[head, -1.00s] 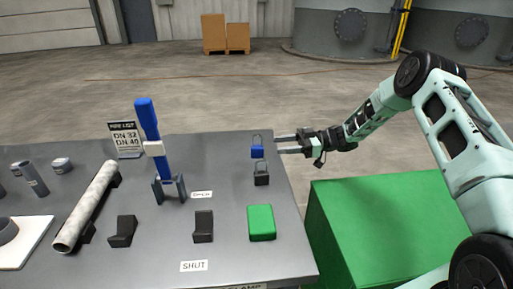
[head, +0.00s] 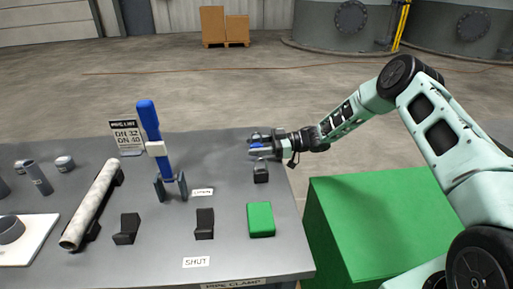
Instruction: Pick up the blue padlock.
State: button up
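The blue padlock (head: 256,146) stands at the far right part of the grey table. Only a small blue part of it shows; the rest is hidden by my gripper. My gripper (head: 259,145) reaches in from the right, with one finger on the far side and one on the near side of the padlock. The fingers look spread apart; I cannot tell whether they touch it.
A black padlock (head: 261,173) stands just in front of my gripper. A green block (head: 261,219) lies nearer on the table (head: 240,255). A blue-handled lever (head: 150,125) stands to the left. A large green box (head: 375,225) is right of the table.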

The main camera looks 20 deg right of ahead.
jog(key=c, duration=1)
grip_shut()
jog(key=shift+r, duration=0.15)
